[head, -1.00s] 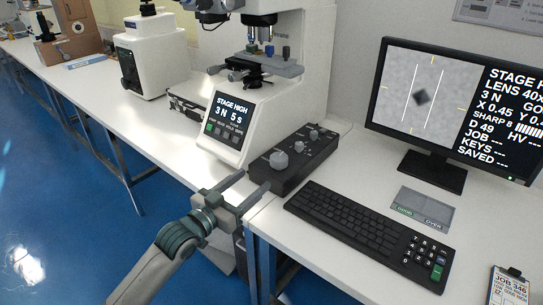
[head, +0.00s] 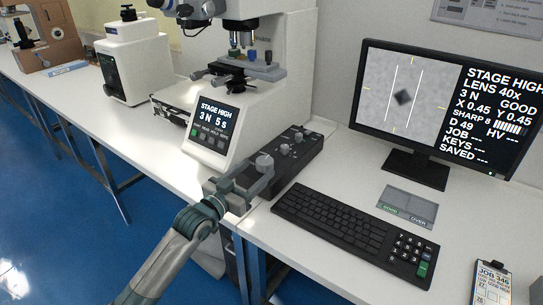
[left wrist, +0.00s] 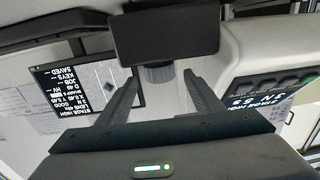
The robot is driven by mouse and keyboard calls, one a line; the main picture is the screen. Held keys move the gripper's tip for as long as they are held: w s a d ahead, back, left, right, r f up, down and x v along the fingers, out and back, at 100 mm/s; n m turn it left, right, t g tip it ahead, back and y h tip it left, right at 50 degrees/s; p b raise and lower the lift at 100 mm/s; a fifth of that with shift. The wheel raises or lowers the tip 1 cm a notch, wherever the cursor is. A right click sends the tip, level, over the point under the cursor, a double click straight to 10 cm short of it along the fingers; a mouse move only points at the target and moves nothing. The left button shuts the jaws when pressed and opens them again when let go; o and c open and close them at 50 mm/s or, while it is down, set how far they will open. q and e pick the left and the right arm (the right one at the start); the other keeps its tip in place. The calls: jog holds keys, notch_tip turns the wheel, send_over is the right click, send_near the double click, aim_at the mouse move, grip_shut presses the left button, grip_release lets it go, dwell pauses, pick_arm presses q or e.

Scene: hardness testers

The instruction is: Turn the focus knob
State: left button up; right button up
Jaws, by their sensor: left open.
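The black control box (head: 295,158) lies on the bench beside the tester, with a large grey knob (head: 264,161) at its near end and smaller knobs farther back. Which one is the focus knob is not labelled legibly. My left gripper (head: 254,174) is open at the large knob. In the left wrist view the same knob (left wrist: 159,73) shows between the two open fingers, below the dark box (left wrist: 165,32); contact cannot be told. The monitor (head: 440,105) reads "STAGE HIGH", "SHARP 8" and "GOOD". My right gripper is not in view.
The white hardness tester (head: 270,110) with its small screen (head: 213,124) stands just behind the box. A keyboard (head: 345,228), a grey pad (head: 408,205) and a job clipboard (head: 491,285) lie to the right. The bench's front edge is close to my left arm.

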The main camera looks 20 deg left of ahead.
aim_at(270, 158)
pick_arm(q)
jog(key=x, duration=0.9)
jog(key=shift+p, duration=0.3)
jog(key=c, duration=1.1)
